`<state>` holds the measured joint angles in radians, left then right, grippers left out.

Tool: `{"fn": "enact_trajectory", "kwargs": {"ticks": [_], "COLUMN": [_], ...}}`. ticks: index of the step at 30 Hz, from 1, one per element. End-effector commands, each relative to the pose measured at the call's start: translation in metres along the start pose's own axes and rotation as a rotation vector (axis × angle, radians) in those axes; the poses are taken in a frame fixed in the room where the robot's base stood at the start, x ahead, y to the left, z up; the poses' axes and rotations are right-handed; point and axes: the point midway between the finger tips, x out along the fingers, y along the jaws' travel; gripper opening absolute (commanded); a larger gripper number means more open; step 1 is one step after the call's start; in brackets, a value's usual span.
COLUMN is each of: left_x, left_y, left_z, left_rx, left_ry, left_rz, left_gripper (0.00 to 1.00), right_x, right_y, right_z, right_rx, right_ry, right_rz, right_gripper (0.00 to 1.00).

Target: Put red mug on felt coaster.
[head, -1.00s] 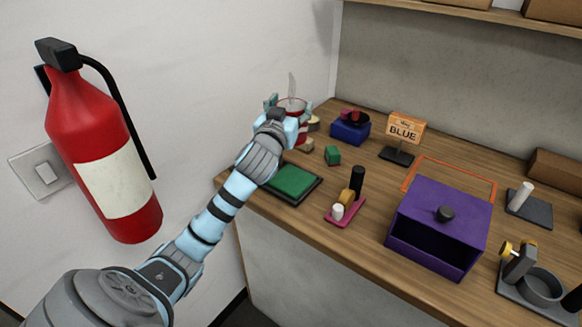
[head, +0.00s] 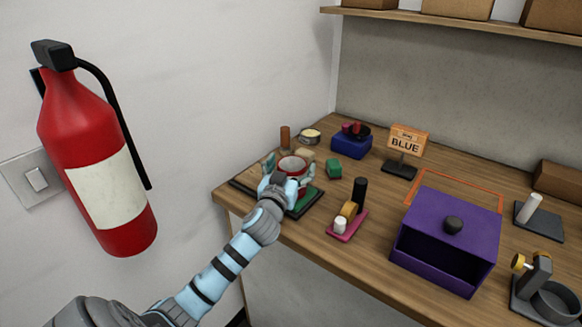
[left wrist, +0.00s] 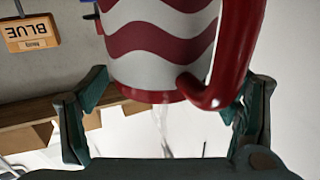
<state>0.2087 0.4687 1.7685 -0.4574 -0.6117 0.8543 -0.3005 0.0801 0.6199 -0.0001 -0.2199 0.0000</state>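The red mug (head: 292,164) is upright between the fingers of my left gripper (head: 285,172), over the green felt coaster (head: 308,199) in its dark frame. The gripper and mug hide much of the coaster, and I cannot tell whether the mug touches it. In the left wrist view the mug (left wrist: 160,45) shows red and white waves, with its handle at the right. The fingers of my left gripper (left wrist: 160,115) flank it, and thin steam shows past its rim. My right gripper is not in view.
A brown dark-edged pad (head: 247,177) lies left of the coaster. A pink stand (head: 345,226) with small cylinders is to its right, and a green cube (head: 333,168) lies behind. A purple box (head: 445,235), a BLUE sign (head: 406,141) and a blue block (head: 350,144) stand farther right.

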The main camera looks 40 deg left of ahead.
Motion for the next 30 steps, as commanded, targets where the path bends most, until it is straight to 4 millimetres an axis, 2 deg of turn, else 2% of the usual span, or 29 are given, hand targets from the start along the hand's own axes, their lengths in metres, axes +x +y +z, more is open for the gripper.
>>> {"fn": "enact_trajectory", "kwargs": {"ticks": [7, 10, 14, 18, 22, 25, 30], "left_x": [-0.001, -0.010, -0.035, -0.073, -0.103, -0.116, -0.121], "left_y": [0.000, 0.000, 0.001, 0.000, 0.000, 0.000, 0.000], "left_z": [0.000, 0.000, 0.000, 0.001, 0.001, 0.000, -0.001], "left_rx": [0.000, 0.002, 0.001, 0.002, 0.001, 0.001, -0.001], "left_ry": [0.001, 0.000, 0.000, -0.001, -0.001, 0.000, 0.001], "left_rz": [0.000, 0.000, 0.003, 0.002, 0.001, 0.000, -0.001], "left_gripper": [0.81, 0.81, 0.81, 0.81, 0.81, 0.81, 0.81], "right_x": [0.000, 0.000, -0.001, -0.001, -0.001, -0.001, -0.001], "right_y": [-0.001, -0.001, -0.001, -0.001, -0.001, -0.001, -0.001], "right_z": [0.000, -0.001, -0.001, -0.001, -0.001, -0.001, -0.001], "right_rx": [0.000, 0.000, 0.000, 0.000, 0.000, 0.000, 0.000], "right_ry": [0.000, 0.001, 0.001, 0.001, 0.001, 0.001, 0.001], "right_rz": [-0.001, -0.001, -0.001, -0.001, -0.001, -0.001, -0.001], "right_gripper": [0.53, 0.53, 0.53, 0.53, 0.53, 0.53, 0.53]}}
